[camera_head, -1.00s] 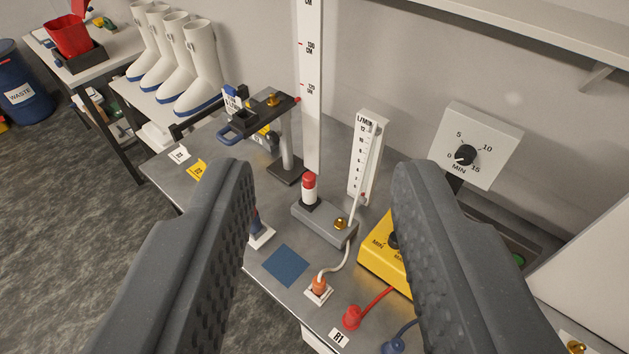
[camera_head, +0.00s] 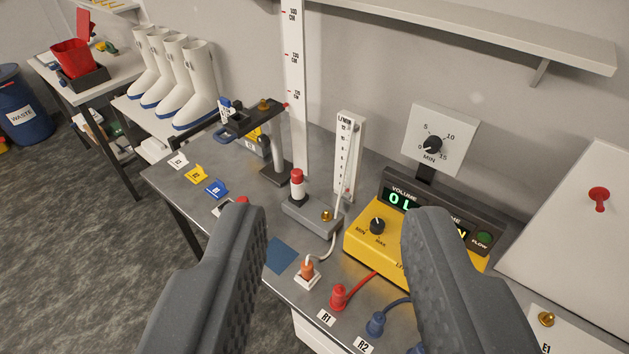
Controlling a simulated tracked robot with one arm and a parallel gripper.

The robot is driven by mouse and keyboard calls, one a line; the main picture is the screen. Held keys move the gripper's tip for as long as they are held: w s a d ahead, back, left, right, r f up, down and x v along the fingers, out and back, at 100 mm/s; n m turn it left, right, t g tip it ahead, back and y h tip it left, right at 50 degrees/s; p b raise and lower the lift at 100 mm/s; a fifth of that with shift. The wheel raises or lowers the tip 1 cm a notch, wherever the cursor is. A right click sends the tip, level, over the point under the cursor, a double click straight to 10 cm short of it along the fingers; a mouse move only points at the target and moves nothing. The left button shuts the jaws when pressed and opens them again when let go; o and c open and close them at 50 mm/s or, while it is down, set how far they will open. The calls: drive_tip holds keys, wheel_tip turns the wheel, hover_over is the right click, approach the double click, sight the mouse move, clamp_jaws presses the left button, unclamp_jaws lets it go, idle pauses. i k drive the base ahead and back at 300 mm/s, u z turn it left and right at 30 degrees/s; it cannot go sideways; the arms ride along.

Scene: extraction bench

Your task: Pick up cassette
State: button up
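My gripper (camera_head: 335,215) is open. Its two dark grey textured fingers stand wide apart in the foreground, with nothing held between them. I cannot make out with certainty which thing is the cassette. A black clamp-like holder (camera_head: 250,122) with a blue handle stands on a post at the left back of the bench. A partly hidden yellow and grey item (camera_head: 257,143) is behind it. The left finger hides part of the bench's front left, where a red top (camera_head: 242,200) and a white label peek out.
The grey bench (camera_head: 292,288) carries a yellow pump unit (camera_head: 362,243), a white flow meter (camera_head: 348,155), a dial timer (camera_head: 443,140), a red plug (camera_head: 338,297) and a blue plug (camera_head: 376,324). A shelf (camera_head: 480,30) overhangs behind. White boots (camera_head: 190,85) stand at left.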

sight(297, 191)
drive_tip(key=z, duration=0.2)
drive_tip(key=i, duration=1.1)
drive_tip(key=u, duration=0.1)
